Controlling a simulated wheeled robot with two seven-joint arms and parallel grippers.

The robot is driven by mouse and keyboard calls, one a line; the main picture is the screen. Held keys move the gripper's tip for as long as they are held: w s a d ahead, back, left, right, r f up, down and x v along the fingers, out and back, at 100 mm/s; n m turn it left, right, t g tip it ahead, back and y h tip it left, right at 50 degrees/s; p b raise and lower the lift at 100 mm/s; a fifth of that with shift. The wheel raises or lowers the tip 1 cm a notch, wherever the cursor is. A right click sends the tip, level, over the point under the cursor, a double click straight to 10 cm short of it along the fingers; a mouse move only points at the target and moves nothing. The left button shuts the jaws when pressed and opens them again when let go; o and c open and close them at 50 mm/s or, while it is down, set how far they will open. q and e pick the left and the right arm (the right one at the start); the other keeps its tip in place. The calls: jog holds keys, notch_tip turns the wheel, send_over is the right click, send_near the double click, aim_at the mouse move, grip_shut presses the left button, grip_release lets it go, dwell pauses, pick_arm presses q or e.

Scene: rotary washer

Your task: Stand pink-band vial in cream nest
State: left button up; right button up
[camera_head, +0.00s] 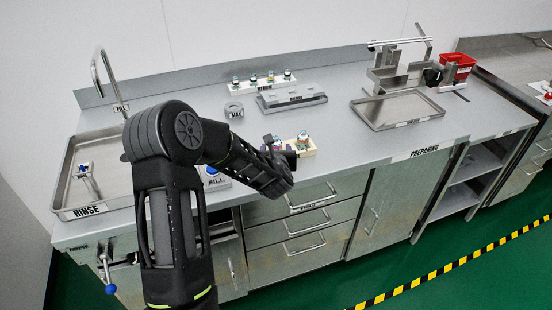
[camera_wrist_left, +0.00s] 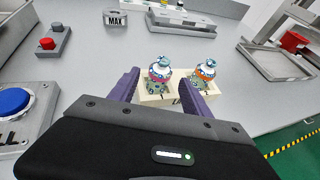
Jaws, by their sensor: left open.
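A small vial with a pink band (camera_wrist_left: 160,70) stands upright in a cream block (camera_wrist_left: 183,97) in the left wrist view. A vial with an orange band (camera_wrist_left: 205,71) stands beside it on the right. My left gripper (camera_wrist_left: 161,78) is open, with its purple fingers on either side of the pink-band vial; contact cannot be told. In the head view the cream block (camera_head: 307,153) is at the counter's front edge, partly hidden by my left gripper (camera_head: 277,147). My right gripper is not in view.
A cream rack (camera_head: 247,87) with several vials stands at the back of the counter. A grey block (camera_head: 292,98) and a ring marked MAX (camera_head: 234,110) are in front of it. The sink (camera_head: 75,190) is left; a metal tray (camera_head: 398,110) is right.

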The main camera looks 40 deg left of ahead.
pick_arm(q)
jog(key=b+v, duration=0.1)
jog(key=v, duration=0.7)
dwell(0.5)
jog(key=s+d+f+m+g+h, duration=0.2)
jog(key=s+d+f+m+h, duration=0.15)
jog(key=d+f+m, duration=0.7)
jog(key=s+d+f+m+g+h, duration=0.1)
jog(key=s+d+f+m+h, duration=0.3)
jog(key=d+f+m, duration=0.65)
jog(key=s+d+f+m+g+h, duration=0.2)
jog(key=s+d+f+m, duration=0.3)
jog(key=s+m, duration=0.5)
jog(key=s+d+f+m+g+h, duration=0.2)
jog(key=s+d+f+m+g, duration=0.3)
jog(key=s+d+m, duration=0.4)
jog(key=shift+s+m+h, duration=0.35)
jog(key=shift+s+m, duration=0.35)
jog(key=shift+a+f, duration=0.1)
jog(key=shift+a, duration=0.05)
